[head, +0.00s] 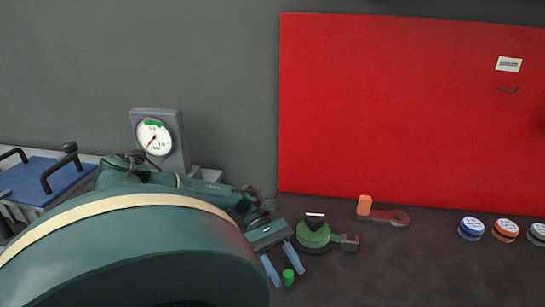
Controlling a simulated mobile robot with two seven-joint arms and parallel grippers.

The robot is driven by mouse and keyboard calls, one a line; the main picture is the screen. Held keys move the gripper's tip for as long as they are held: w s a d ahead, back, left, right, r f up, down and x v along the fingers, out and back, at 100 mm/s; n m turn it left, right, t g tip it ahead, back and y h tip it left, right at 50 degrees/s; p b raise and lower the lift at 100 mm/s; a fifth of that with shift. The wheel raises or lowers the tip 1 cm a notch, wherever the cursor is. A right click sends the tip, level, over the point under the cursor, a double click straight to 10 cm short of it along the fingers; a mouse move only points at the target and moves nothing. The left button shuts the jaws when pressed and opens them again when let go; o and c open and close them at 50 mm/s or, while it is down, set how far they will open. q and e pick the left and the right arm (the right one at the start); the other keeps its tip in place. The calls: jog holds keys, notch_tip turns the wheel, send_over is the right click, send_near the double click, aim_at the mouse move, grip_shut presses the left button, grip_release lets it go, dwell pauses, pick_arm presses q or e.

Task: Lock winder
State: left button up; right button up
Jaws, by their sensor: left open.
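A green round device (313,235) with a black top piece and a side arm ending in a grey block stands on the dark bench; it may be the winder, but I cannot tell for sure. My left gripper (285,272) is close to its left side, pointing down with its two light-blue fingers apart. A small green piece (288,277) shows between the fingertips; I cannot tell whether they touch it. A red flat lever (387,216) with an upright orange block (364,205) lies behind and right of the device. My right gripper is not in view.
A dial gauge (155,138) stands at the back left, near a blue lid (45,180) with black handles. A red panel (410,105) stands behind the bench. Several small round tins (505,230) sit at the right. The bench front right is clear.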

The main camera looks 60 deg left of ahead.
pick_arm(q)
jog(key=b+v, duration=0.1)
jog(key=v, duration=0.9)
jog(key=shift+w+a+b, duration=0.1)
jog(key=shift+a+b, duration=0.05)
jog(key=shift+b, duration=0.25)
jog(key=shift+a+r, duration=0.45)
jog(key=shift+a, duration=0.15)
